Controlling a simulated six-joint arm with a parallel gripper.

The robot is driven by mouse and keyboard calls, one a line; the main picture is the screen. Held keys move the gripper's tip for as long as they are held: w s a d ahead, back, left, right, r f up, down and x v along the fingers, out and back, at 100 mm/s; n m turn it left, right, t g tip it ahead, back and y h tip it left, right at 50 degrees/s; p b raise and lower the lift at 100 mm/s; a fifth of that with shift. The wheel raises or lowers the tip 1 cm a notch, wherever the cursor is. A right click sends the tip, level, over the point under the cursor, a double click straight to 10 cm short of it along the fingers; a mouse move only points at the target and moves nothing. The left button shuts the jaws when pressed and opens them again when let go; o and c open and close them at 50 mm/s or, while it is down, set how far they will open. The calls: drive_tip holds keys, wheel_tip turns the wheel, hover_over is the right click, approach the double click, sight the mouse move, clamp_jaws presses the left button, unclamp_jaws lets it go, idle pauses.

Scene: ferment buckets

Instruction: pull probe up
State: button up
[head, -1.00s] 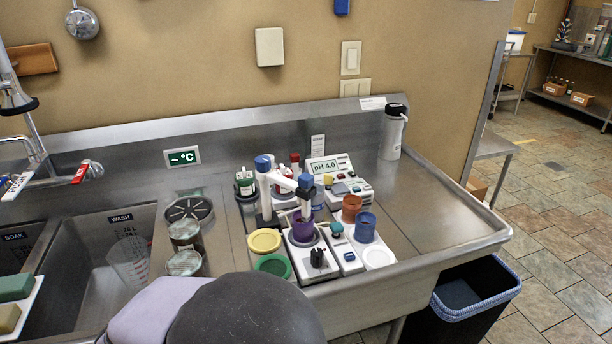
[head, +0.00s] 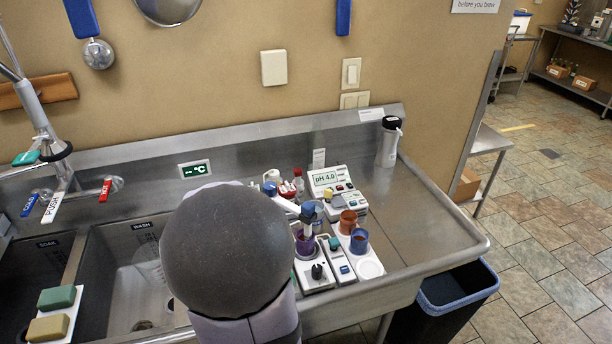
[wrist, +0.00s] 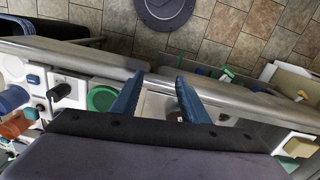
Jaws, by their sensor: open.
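The probe (head: 308,209) has a blue top and stands upright, held at the end of a white holder arm. Its lower end goes down into a purple cup (head: 304,245) on a white stirrer base with a black knob (head: 317,271). The pH meter (head: 328,179) behind reads pH 4.0. My gripper's blue fingers (wrist: 158,98) are apart and empty in the wrist view, over the counter's front edge. The stirrer knob (wrist: 60,90) shows left of them there. The probe is not clearly seen in the wrist view. My arm hides the counter left of the stirrer in the head view.
An orange cup (head: 348,221) and a blue cup (head: 359,241) stand right of the stirrer. A bottle (head: 389,142) stands at the back. A green ring (wrist: 101,98) lies near my fingers. The right counter is clear; a bin (head: 455,300) stands below.

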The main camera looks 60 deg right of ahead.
drive_tip(key=s+d+r+m+h+p, duration=0.2)
drive_tip(key=d+r+m+p, duration=0.3)
drive_tip(key=d+r, duration=0.75)
drive_tip(key=m+h, duration=0.3)
drive_tip(key=m, duration=0.3)
approach(307, 205)
drive_tip(key=d+f, duration=0.1)
drive_tip(key=shift+w+f+m, duration=0.1)
drive_tip(key=shift+m, duration=0.5)
drive_tip(key=shift+y, duration=0.3)
drive_tip(key=shift+p+x, duration=1.6)
drive_tip(key=shift+x, duration=2)
